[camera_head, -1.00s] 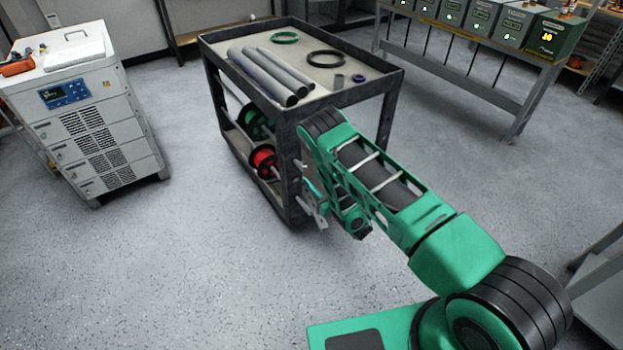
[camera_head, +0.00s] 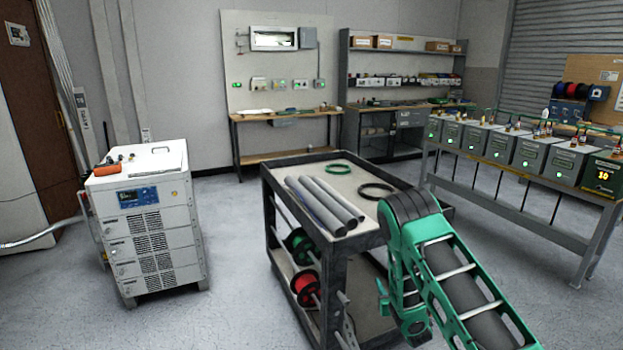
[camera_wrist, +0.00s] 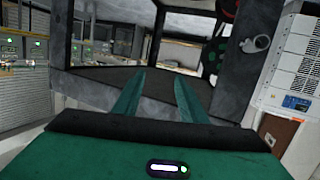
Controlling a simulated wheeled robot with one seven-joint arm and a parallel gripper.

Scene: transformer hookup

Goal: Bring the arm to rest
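My arm (camera_head: 462,285), green with dark joints, is folded at the cart's front right corner in the head view. In the wrist view my gripper (camera_wrist: 157,85) shows two green fingers standing apart with nothing between them. They point toward the dark frame of the cart (camera_wrist: 105,92); I cannot tell how far off it is. In the head view the fingers are not clearly visible.
The black cart (camera_head: 345,248) carries grey tubes (camera_head: 325,205), a green ring (camera_head: 338,169) and a black ring (camera_head: 377,190). A white cabinet (camera_head: 150,230) stands left. A bench with several grey-green boxes (camera_head: 510,148) stands right. Floor between cabinet and cart is clear.

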